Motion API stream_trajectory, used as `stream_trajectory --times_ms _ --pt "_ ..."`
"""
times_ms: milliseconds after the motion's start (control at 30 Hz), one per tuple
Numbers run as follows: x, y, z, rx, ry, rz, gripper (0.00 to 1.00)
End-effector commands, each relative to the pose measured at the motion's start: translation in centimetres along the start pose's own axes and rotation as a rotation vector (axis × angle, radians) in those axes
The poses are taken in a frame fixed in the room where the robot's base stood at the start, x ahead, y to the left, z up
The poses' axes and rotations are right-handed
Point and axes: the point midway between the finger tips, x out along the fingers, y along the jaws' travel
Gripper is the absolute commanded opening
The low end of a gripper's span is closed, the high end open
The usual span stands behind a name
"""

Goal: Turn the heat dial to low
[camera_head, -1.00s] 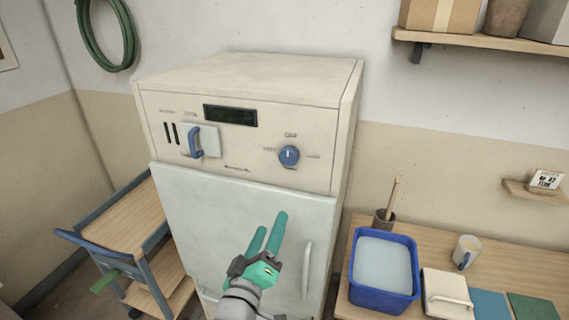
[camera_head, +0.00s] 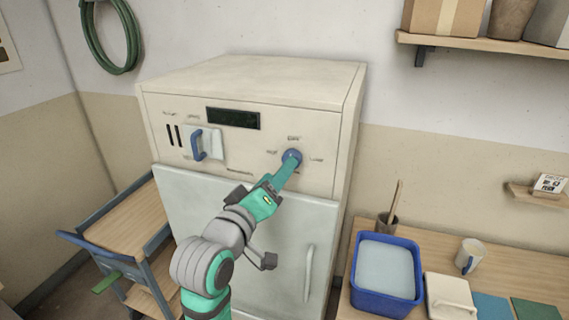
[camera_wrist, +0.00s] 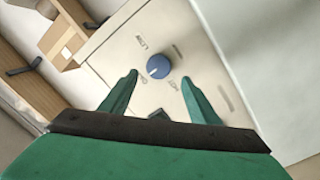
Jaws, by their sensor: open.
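The blue heat dial (camera_head: 292,156) is on the front panel of the cream kiln (camera_head: 250,75), right of its dark display. My gripper (camera_head: 286,168) is at the dial and partly covers it. In the wrist view the round dial (camera_wrist: 159,66) shows between and just beyond the open fingertips of my gripper (camera_wrist: 160,77). I cannot tell whether they touch it. Its white mark points to the lower left in that view, towards the label above the dial on the panel. A label that looks like "LOW" (camera_wrist: 141,40) sits to the dial's upper left there.
A blue handle (camera_head: 198,145) sticks out on the panel's left. The pale kiln door (camera_head: 215,190) is shut, with an upright handle (camera_head: 308,270). A blue bucket (camera_head: 385,300) and a mug (camera_head: 469,256) stand on the table at right. A cart (camera_head: 130,225) stands at left.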

Motion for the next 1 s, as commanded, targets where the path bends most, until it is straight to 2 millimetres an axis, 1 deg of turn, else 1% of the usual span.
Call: stream_trajectory --times_ms 33,100,300,467,733,767,800,867,900,933,1000 --pt "1.0 0.1 0.1 0.0 -0.004 0.001 0.56" --pt "2.3 0.2 0.2 0.0 -0.006 0.004 0.56" --pt "4.7 0.1 0.1 0.0 -0.004 0.002 0.56" --pt "5.4 0.0 0.0 0.001 0.001 -0.001 0.56" --pt "5.5 -0.2 -0.2 0.0 0.003 -0.003 0.56" --pt "5.5 -0.2 -0.2 0.0 0.003 -0.003 0.53" --pt "5.5 -0.2 -0.2 0.0 0.003 -0.003 0.44" --pt "5.5 -0.2 -0.2 0.0 0.003 -0.003 0.29" --pt "5.5 -0.2 -0.2 0.0 0.003 -0.003 0.2" --pt "5.5 -0.2 -0.1 0.0 0.003 -0.003 0.14" --pt "5.5 -0.2 -0.2 0.0 0.003 -0.003 0.14"
